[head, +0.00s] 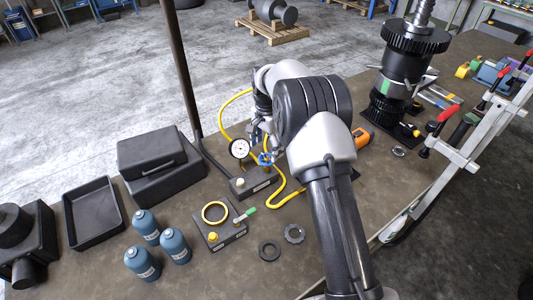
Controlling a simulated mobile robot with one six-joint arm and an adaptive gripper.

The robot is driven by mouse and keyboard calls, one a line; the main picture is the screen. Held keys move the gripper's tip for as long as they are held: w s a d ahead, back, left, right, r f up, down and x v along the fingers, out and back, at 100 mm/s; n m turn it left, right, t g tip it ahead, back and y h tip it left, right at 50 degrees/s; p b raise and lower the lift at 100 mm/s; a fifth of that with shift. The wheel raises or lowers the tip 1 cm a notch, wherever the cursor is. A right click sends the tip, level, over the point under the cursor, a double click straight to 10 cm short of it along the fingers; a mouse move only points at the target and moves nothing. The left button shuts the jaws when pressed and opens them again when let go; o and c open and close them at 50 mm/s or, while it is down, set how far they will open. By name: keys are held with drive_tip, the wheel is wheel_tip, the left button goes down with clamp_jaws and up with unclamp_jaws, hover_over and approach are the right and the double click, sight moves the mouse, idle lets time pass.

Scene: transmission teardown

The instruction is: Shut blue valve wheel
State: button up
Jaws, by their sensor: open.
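The blue valve wheel (266,159) sits on a small dark block (252,184) in the middle of the workbench. A white-faced gauge (239,148) stands just left of it. My arm reaches in from the bottom right and bends down over the bench. My gripper (261,143) is small in the head view, just above and behind the wheel, partly hidden by my wrist links. It is open. I cannot tell whether its fingers touch the wheel or go around it.
A yellow hose (222,112) loops around the gauge and block. Another block (222,235) with a brass ring and green-handled lever stands in front. Several blue bottles (176,249), a black tray (74,238) and a black case (158,168) lie left. A tall gear assembly (402,75) stands right.

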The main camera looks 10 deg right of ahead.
sight(267, 159)
wheel_tip(267, 159, up, 8)
drive_tip(key=shift+f, duration=0.1)
idle(0.4)
drive_tip(key=s+r+n+t+b, duration=0.1)
drive_tip(key=s+r+n+b, duration=0.3)
drive_tip(key=s, duration=0.5)
drive_tip(key=s+r+n+t+b, duration=0.1)
drive_tip(key=s+r+b, duration=0.1)
drive_tip(key=s+r, duration=0.6)
drive_tip(key=s+f+n+t+b, duration=0.1)
drive_tip(key=s+f, duration=0.4)
drive_tip(key=s, duration=0.6)
drive_tip(key=s+f+n+t+b, duration=0.1)
drive_tip(key=s+f+n+b, duration=0.3)
drive_tip(key=s, duration=0.8)
drive_tip(key=shift+s+f+n+t, duration=0.15)
drive_tip(key=shift+f+n+t, duration=0.15)
drive_tip(key=shift+f+n, duration=0.35)
